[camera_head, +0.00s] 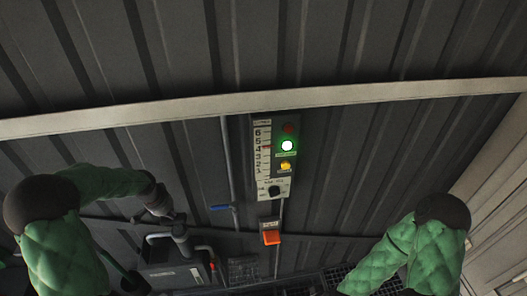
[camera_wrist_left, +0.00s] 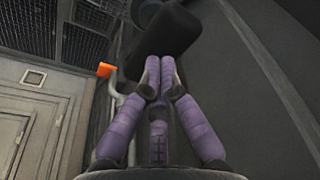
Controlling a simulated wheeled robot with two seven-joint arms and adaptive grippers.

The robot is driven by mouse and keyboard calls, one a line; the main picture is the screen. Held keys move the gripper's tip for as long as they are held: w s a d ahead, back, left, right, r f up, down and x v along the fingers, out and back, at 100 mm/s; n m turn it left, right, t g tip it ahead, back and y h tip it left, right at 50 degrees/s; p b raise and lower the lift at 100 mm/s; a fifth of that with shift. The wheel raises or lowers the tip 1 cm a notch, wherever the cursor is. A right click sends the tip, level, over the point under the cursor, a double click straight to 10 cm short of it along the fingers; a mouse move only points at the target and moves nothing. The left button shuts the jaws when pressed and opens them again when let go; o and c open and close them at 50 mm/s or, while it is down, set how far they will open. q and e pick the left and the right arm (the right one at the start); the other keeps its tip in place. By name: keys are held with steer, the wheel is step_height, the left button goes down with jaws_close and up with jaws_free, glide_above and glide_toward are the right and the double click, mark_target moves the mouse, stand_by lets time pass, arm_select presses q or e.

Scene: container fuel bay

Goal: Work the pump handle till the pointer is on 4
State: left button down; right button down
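The gauge panel (camera_head: 278,183) hangs on the ribbed wall, with a scale (camera_head: 262,155) numbered 1 to 6. A small reddish pointer mark (camera_head: 266,147) shows beside the 4; it is too small to tell if it sits exactly on it. A green lamp (camera_head: 287,146) is brightly lit. The pump (camera_head: 170,275) stands low at the left. My left gripper (camera_head: 180,222) is at its upper part. In the left wrist view its purple fingers (camera_wrist_left: 160,72) are together, tips against or just before a black block (camera_wrist_left: 165,40), apparently the pump handle. My right gripper is out of view.
The panel also has a dim red lamp (camera_head: 288,127), a yellow lamp (camera_head: 285,165) and a black knob (camera_head: 274,190). Below is an orange box (camera_head: 271,238). A blue lever (camera_head: 220,208) sits on a pipe between pump and panel. Wire mesh (camera_head: 243,269) lies low in the middle.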

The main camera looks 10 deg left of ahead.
arm_select(q)
step_height(320, 180, up, 9)
steer(key=p, duration=0.5)
steer(key=shift+f, duration=0.1)
stand_by(0.7)
steer(key=shift+f+b, duration=0.95)
steer(key=shift+f, duration=0.3)
steer(key=shift+s+d+f+b, duration=0.1)
steer(key=shift+s+f+b, duration=0.05)
steer(key=shift+f+b, duration=4.2)
step_height(320, 180, up, 11)
steer(key=p, duration=0.9)
steer(key=shift+r, duration=0.15)
steer(key=shift+r+p, duration=0.15)
steer(key=shift+p, duration=0.15)
